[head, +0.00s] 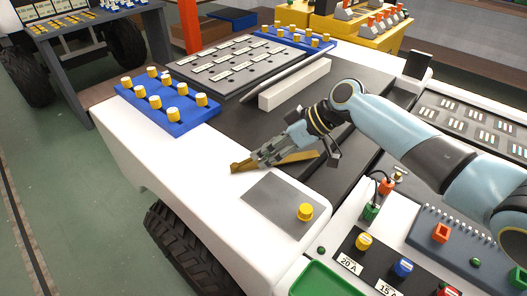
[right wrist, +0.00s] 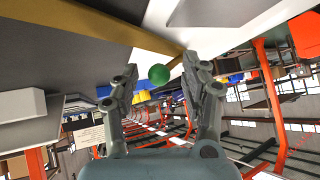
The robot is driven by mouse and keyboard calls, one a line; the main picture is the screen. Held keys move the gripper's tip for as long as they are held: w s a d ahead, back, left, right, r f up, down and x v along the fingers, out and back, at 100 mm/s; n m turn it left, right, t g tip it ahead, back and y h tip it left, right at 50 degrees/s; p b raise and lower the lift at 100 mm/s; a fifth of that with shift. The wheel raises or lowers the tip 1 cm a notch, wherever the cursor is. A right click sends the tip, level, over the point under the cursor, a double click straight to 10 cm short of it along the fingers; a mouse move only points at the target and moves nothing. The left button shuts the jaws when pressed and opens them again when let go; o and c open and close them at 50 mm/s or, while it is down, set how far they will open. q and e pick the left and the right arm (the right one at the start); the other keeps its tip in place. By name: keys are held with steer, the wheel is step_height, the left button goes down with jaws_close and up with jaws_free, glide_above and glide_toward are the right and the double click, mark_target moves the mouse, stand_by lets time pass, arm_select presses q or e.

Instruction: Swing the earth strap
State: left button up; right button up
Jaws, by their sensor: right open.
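The earth strap appears to be the flat brass-brown bar (head: 300,156) on the cart's front area, running from the white edge back over the dark surface. My right gripper (head: 254,161) is over its left part and hides some of it. In the right wrist view the brown bar (right wrist: 135,33) crosses beyond the open fingers (right wrist: 164,76). A green ball (right wrist: 159,74) shows between the fingertips; I cannot tell whether it touches them. The fingers look empty, and contact with the bar cannot be told. My left gripper is out of view.
A grey plate with a yellow knob (head: 305,211) lies just in front of the gripper. A white block (head: 294,85) and a blue tray of yellow-topped pegs (head: 150,112) stand behind. A panel with coloured knobs (head: 380,262) is at the lower right.

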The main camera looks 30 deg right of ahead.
steer(key=shift+w+a+f, duration=0.4)
steer(key=shift+f, duration=0.05)
steer(key=c, duration=0.4)
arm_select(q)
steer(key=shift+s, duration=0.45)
arm_select(e)
jaws_close()
